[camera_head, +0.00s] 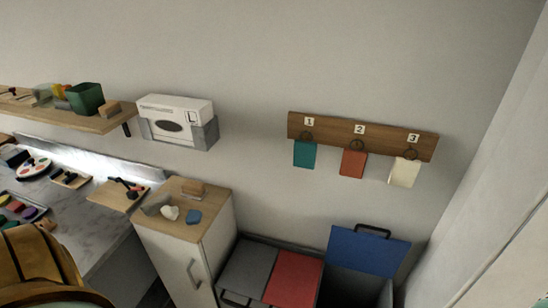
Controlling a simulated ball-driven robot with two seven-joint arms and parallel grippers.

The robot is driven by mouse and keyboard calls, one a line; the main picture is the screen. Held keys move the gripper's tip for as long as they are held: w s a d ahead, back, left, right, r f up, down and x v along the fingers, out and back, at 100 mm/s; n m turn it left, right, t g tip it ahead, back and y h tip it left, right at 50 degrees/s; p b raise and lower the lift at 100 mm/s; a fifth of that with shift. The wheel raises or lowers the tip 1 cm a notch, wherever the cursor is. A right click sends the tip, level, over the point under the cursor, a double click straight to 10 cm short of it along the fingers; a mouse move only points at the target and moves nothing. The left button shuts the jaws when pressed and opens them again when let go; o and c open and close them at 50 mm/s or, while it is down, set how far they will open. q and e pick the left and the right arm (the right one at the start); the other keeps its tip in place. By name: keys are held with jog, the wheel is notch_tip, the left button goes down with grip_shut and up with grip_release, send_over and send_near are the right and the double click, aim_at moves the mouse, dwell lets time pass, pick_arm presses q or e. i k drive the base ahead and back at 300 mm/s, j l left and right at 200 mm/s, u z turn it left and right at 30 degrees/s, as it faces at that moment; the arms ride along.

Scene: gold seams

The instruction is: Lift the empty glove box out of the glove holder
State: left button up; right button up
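The glove box (174,107) is a white carton with a dark oval opening on its front and a dark-outlined mark at its right. It sits in the grey glove holder (206,134) on the back wall, left of the picture's middle. The holder's grey side shows at the right and lower edge, and the box stands up above it. I cannot see through the oval whether the box holds gloves. Neither of my grippers is in view.
A wooden shelf (73,118) with a green pot (86,98) is left of the holder. Below stands a cabinet (188,249) with small objects on top. Bins with grey, red (294,278) and raised blue (368,250) lids stand right. A hook board (362,136) hangs on the wall.

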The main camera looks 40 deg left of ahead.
aim_at(170, 118)
jog(key=u, duration=1.8)
